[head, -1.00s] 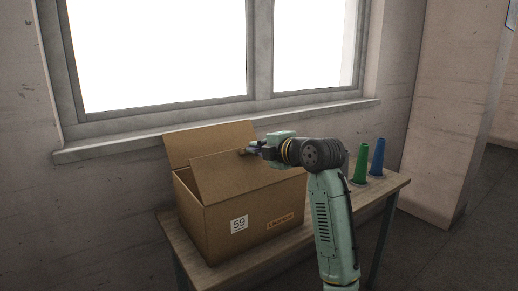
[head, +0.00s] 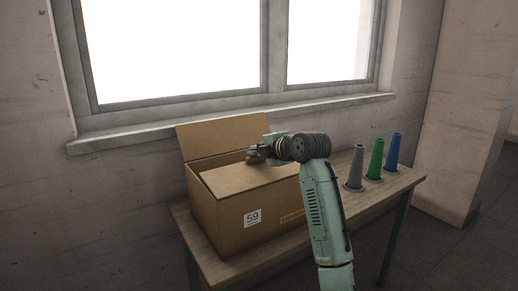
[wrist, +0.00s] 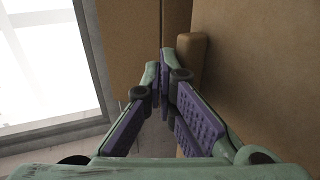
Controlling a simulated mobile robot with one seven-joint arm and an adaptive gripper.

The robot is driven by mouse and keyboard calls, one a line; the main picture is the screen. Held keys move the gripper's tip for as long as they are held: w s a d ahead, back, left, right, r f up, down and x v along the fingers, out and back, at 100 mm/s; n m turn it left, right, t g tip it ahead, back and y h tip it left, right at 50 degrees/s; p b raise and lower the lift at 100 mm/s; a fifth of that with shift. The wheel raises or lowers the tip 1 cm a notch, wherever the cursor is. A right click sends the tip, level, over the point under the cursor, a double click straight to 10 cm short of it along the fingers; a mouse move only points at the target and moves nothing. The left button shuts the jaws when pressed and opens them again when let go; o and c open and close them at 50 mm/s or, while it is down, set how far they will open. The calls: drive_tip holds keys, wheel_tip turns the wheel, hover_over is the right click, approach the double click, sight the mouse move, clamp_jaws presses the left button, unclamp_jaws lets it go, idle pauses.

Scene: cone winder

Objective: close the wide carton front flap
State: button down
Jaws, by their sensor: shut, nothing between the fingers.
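The brown carton (head: 232,228) stands on a table, marked with a white label reading 59. Its wide front flap (head: 240,178) leans inward over the opening, close to flat but still sloping. The wide back flap (head: 222,138) stands up, tilted toward the window. My gripper (head: 254,157) is at the upper edge of the front flap, toward its right side, and looks to touch it. In the wrist view my gripper (wrist: 165,65) is shut and empty, with cardboard on both sides. Whether the fingers press the flap there is unclear.
A grey cone (head: 355,168), a green cone (head: 376,160) and a blue cone (head: 392,152) stand on the table (head: 408,180) to the right of my arm. The window sill (head: 120,141) runs behind the carton.

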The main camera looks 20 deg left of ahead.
drive_tip(key=shift+w+a+f, duration=0.1)
drive_tip(key=shift+a+f, duration=0.05)
drive_tip(key=shift+f, duration=0.15)
drive_tip(key=shift+r, duration=0.1)
idle(0.4)
drive_tip(key=shift+r+p, duration=0.55)
drive_tip(key=shift+r, duration=0.25)
